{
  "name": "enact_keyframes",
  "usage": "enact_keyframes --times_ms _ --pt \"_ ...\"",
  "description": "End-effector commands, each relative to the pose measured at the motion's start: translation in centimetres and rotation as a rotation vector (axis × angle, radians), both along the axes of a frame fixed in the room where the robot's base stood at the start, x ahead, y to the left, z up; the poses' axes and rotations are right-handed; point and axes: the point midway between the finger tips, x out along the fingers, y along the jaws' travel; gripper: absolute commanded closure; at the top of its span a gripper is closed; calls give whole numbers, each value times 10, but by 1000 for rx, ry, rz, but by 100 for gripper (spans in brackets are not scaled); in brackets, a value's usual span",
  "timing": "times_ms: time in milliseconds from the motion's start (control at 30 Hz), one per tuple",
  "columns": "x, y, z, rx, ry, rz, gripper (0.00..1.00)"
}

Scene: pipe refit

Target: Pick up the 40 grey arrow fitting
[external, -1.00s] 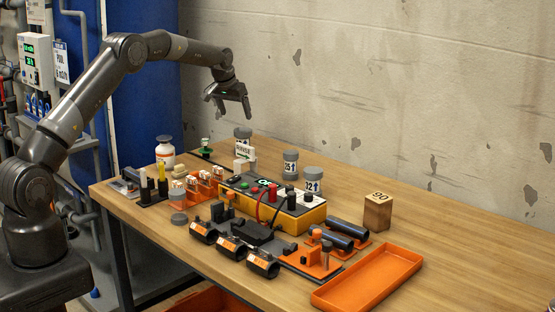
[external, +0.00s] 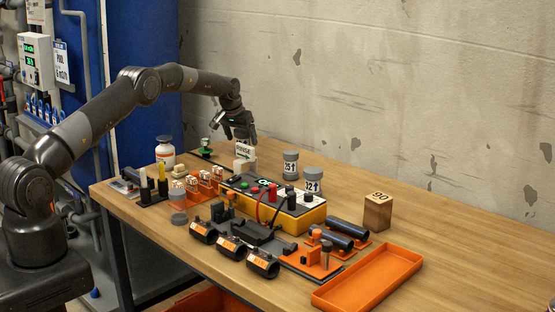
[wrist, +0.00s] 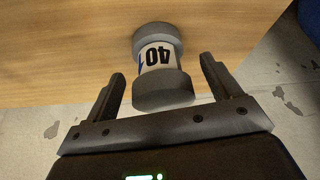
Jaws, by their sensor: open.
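The 40 grey arrow fitting (wrist: 160,66) stands on the wooden table in the wrist view. It has grey ends and a white band with a black 40 and part of a blue mark. My gripper (wrist: 158,84) is open, with one finger on each side of the fitting's near end and visible gaps to it. I cannot tell whether the fingers are at its height. In the external view my gripper (external: 243,135) is low over the back of the table and hides nearly all of the fitting, behind a small white sign (external: 244,152).
Grey fittings marked 25 (external: 290,164) and 32 (external: 313,182) stand to the right. A yellow-sided box (external: 285,214) with cables lies in front. A wooden block marked 90 (external: 377,212) and an orange tray (external: 368,278) are at the right.

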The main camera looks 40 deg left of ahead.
Motion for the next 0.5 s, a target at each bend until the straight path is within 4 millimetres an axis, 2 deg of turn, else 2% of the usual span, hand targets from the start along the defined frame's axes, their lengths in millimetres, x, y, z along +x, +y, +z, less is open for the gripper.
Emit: enact_keyframes --times_ms 33,233,500 --pt "2 1 -9 -1 2 0 17" --pt "9 2 -23 0 1 0 17" --pt "10 3 -26 0 0 0 17"
